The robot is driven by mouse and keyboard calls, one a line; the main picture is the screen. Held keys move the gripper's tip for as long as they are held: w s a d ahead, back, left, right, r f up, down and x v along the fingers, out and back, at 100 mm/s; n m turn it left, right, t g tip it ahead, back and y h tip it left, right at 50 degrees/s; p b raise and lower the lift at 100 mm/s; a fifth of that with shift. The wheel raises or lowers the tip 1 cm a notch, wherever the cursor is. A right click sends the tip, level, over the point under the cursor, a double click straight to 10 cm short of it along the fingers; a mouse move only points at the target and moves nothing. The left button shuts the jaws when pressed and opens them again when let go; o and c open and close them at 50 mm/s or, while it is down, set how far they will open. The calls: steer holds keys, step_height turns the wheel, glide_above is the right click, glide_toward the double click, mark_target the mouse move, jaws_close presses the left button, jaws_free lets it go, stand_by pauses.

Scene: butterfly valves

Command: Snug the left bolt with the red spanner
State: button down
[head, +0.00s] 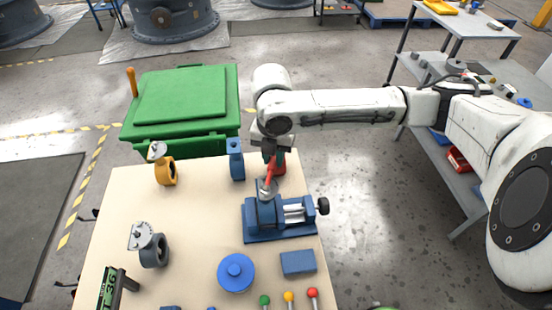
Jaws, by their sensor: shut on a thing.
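My gripper (271,146) points down over the back right part of the bench and is shut on the red spanner (270,175). The spanner slants down from the jaws, and its lower end meets a small silver part (266,187) at the blue vise (281,222). I cannot tell whether the spanner sits around a bolt or only beside it. The left bolt is too small or hidden to make out. An orange butterfly valve (166,172) stands at the back left, and a dark grey valve (153,250) stands nearer on the left.
The pale bench top (200,215) is clear between the valves and the vise. A blue upright piece (235,160) stands left of my gripper. A blue round part (236,273) and blue block (298,262) lie in front. A green bin (185,100) stands behind the bench.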

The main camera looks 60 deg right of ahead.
steer(key=shift+w, duration=0.2)
steer(key=shift+r+p, duration=0.3)
stand_by(0.4)
steer(key=shift+r+p, duration=0.55)
steer(key=shift+r, duration=0.15)
steer(key=shift+s+r+p, duration=0.1)
steer(key=shift+r+p, duration=1.95)
steer(key=shift+r, duration=0.45)
